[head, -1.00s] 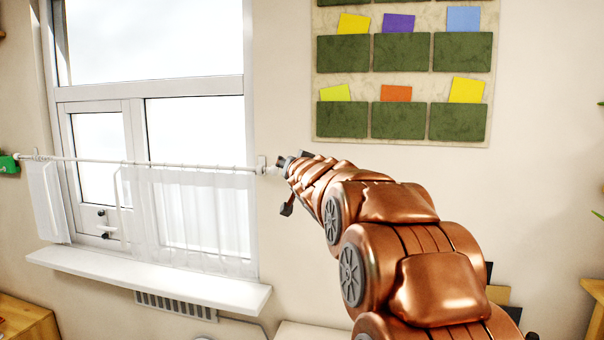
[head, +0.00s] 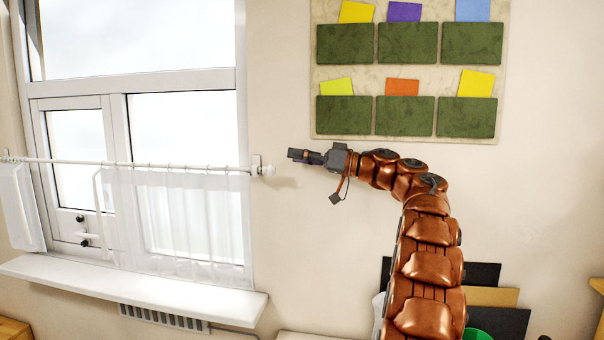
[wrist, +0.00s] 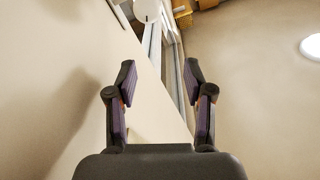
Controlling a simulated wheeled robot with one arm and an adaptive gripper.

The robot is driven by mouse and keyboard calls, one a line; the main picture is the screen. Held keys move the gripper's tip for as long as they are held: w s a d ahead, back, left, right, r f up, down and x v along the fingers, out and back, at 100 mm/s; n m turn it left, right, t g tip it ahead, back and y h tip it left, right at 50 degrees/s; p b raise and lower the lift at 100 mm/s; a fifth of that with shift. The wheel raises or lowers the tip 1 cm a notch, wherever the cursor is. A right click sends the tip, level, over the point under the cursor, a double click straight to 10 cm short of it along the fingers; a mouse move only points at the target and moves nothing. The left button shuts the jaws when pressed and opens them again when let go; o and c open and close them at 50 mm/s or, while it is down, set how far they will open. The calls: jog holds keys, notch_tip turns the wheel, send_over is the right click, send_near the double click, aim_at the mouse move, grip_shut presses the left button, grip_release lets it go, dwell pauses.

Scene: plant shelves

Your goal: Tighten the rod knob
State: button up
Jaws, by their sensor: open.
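The white curtain rod (head: 130,163) runs across the window in the head view. Its white round knob (head: 268,170) is at the right end, just past a white wall bracket (head: 256,164). My gripper (head: 291,155) is to the right of the knob, slightly higher in the picture, and points left toward it with a gap between. In the wrist view a white round end, which looks like the knob (wrist: 147,10), shows at the top edge. It lies beyond the open, empty fingers of my gripper (wrist: 160,78). How tight the knob is cannot be seen.
A sheer white curtain (head: 175,215) hangs from the rod in front of the window, above a white sill (head: 130,290). A board with green pockets (head: 407,68) is on the wall above my arm. Bare wall lies beneath the knob.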

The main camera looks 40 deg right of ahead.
aim_at(275, 171)
jog(key=shift+g, duration=0.9)
jog(key=shift+w+a+f+b, duration=0.25)
jog(key=shift+f+b, duration=0.15)
jog(key=shift+f, duration=0.35)
jog(key=shift+w+a+f+b, duration=0.25)
jog(key=shift+f+b, duration=0.15)
jog(key=shift+f, duration=0.3)
jog(key=shift+w+a+f+b, duration=0.25)
jog(key=shift+f+b, duration=0.15)
jog(key=shift+f, duration=0.35)
jog(key=shift+w+a+r+p, duration=0.2)
jog(key=shift+w+r+p, duration=0.05)
jog(key=shift+w+p, duration=0.05)
jog(key=shift+w+a+r+p, duration=0.1)
jog(key=shift+w+a+p, duration=0.4)
jog(key=shift+w+a+f, duration=0.2)
jog(key=shift+w+a, duration=0.1)
jog(key=shift+w, duration=0.1)
